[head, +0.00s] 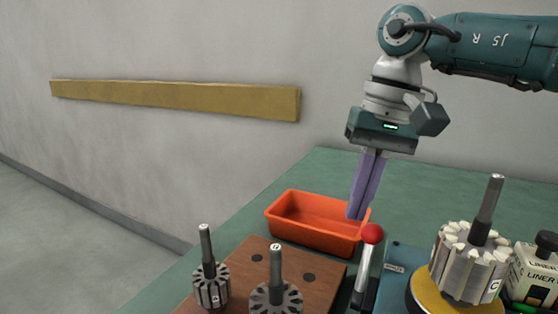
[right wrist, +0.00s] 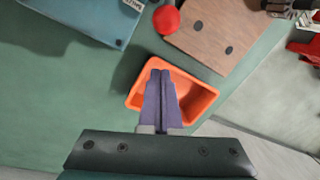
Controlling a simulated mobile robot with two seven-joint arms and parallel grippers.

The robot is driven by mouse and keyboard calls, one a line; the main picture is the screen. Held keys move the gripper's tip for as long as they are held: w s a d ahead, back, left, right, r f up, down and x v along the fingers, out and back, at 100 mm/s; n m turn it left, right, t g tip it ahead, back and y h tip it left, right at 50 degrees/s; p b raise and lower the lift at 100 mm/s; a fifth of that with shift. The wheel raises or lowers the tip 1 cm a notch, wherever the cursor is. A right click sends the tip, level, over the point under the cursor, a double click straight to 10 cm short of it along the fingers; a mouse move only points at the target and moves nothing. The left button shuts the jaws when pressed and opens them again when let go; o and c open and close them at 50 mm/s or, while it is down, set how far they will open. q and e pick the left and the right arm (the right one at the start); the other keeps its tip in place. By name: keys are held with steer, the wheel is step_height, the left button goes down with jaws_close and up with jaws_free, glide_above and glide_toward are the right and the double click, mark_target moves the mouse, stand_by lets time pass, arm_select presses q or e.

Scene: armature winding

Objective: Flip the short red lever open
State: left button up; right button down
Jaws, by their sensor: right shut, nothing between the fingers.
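The short lever (head: 366,266) has a silver shaft and a red ball knob (head: 372,233). It stands nearly upright, leaning slightly right, at the left edge of a blue base plate (head: 397,259). The red knob also shows in the right wrist view (right wrist: 166,19), ahead of the fingertips and apart from them. My right gripper (head: 356,217) points down, above and behind the knob, over the right end of the orange bin. Its purple fingers are together and empty; they also show in the right wrist view (right wrist: 160,74). My left gripper is not in view.
An orange bin (head: 315,239) stands behind the lever. A wooden board (head: 235,277) with slotted armature cores (head: 211,287) is at front left. A large armature (head: 470,265) on a yellow disc and a liner box (head: 536,262) stand right. Green tabletop (head: 440,185) is clear behind.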

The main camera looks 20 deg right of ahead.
mark_target(365, 266)
arm_select(q)
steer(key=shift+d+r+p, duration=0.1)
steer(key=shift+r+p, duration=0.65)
steer(key=shift+p, duration=0.1)
arm_select(e)
steer(key=shift+s+a+r, duration=0.2)
steer(key=shift+s, duration=0.4)
steer(key=shift+s+a+r, duration=0.15)
steer(key=shift+s+a, duration=0.1)
steer(key=shift+s, duration=0.35)
steer(key=shift+s+a+r, duration=0.2)
steer(key=shift+s, duration=0.4)
